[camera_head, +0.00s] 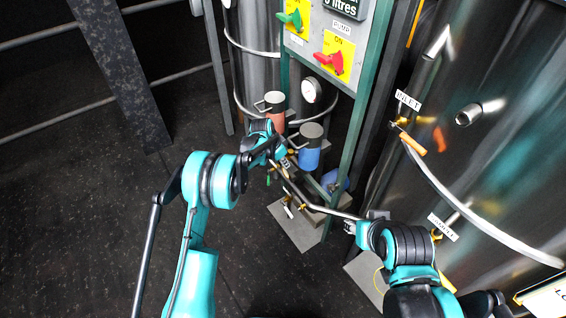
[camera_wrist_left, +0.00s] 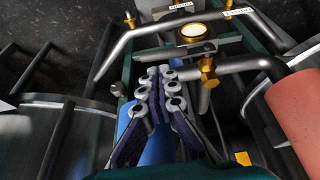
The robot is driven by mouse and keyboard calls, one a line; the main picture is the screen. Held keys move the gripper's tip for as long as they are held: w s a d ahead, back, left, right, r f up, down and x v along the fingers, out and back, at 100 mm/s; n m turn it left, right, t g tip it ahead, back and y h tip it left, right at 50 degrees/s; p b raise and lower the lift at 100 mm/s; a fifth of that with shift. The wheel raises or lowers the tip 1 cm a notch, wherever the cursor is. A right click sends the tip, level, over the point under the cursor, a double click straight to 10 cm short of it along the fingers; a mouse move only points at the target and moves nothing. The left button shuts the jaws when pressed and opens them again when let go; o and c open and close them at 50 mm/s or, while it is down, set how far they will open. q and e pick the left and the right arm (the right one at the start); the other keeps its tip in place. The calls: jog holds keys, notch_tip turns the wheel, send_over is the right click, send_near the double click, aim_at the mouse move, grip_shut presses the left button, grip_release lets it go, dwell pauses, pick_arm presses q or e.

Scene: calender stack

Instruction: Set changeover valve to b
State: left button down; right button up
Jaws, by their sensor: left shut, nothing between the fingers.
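My left gripper (camera_head: 284,163) reaches in among the pipes below the control panel in the head view. In the left wrist view its fingers (camera_wrist_left: 162,76) are together and empty. Just beyond the fingertips there, a brass fitting with a round pale top (camera_wrist_left: 201,34) sits on a grey pipe. It may be the changeover valve, but its handle position and any letter marks cannot be read. In the head view my left gripper partly covers this area. My right gripper (camera_head: 358,223) is near the lower end of the long bent pipe (camera_head: 318,207); its fingers are too small to read.
The panel carries a green switch (camera_head: 291,19) and a red switch (camera_head: 333,62). Red (camera_head: 275,118) and blue (camera_head: 309,158) cylinders stand close to my left gripper. A large steel tank (camera_head: 480,130) with an orange-handled INLET valve (camera_head: 412,143) fills the right.

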aim_at(291, 173)
pick_arm(q)
jog(key=b+x, duration=0.1)
jog(key=x, duration=0.4)
jog(key=shift+f, duration=0.1)
dwell(0.3)
jog(key=shift+s+d+f+t+b, duration=0.1)
jog(key=shift+f+t+b, duration=0.05)
jog(key=shift+t+b, duration=0.2)
